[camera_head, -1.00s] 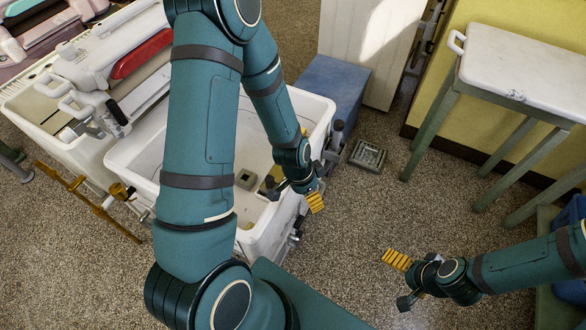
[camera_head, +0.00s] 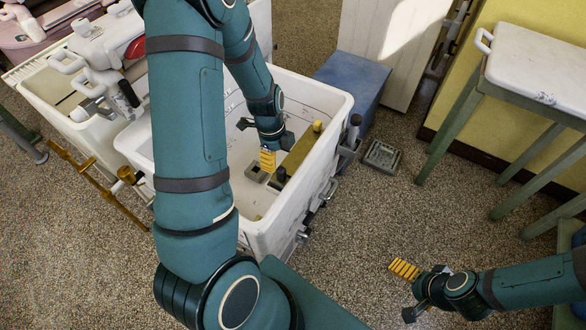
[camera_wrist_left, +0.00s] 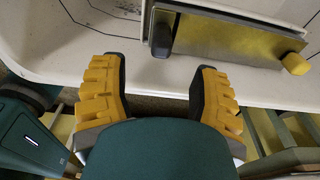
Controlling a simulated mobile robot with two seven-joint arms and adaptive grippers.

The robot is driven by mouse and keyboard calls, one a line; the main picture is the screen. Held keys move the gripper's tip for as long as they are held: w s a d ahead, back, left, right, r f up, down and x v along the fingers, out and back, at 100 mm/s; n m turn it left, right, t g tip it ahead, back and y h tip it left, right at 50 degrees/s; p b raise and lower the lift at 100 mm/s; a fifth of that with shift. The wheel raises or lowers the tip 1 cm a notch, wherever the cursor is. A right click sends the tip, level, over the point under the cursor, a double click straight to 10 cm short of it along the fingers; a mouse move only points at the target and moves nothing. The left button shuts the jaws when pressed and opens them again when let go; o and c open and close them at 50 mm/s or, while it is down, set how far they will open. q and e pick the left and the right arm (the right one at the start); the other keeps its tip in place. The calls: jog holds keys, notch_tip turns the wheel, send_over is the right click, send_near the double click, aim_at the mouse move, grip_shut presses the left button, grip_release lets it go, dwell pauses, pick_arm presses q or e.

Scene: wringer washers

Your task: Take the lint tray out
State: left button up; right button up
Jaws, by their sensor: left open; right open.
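A long brass-yellow piece, which looks like the lint tray (camera_head: 300,151), lies along the inner wall of the white tub (camera_head: 335,120). In the left wrist view this tray (camera_wrist_left: 230,40) has a dark handle (camera_wrist_left: 162,35) on its near face and a yellow knob (camera_wrist_left: 295,64) at its right end. My left gripper (camera_head: 257,144) is over the tub, open and empty. In the left wrist view my gripper's fingers (camera_wrist_left: 160,85) stand apart, with the dark handle beyond the gap between them. My right gripper (camera_head: 409,290) is open and empty above the floor at lower right.
A small square fitting (camera_head: 256,174) sits on the tub floor. A wringer washer (camera_head: 95,60) stands at upper left, and a brass pipe (camera_head: 92,180) runs beside it. A blue box (camera_head: 350,80), floor drain (camera_head: 382,156) and white-topped table (camera_head: 540,65) stand right. The central floor is clear.

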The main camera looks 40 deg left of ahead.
aim_at(282, 175)
pick_arm(q)
jog(key=f, duration=0.3)
jog(key=f+b, duration=0.1)
jog(key=f, duration=0.1)
jog(key=f+b, duration=0.1)
jog(key=f, duration=0.2)
jog(key=shift+w+d+f, duration=0.1)
jog(key=shift+d+f, duration=0.2)
jog(key=shift+d, duration=0.1)
grip_shut()
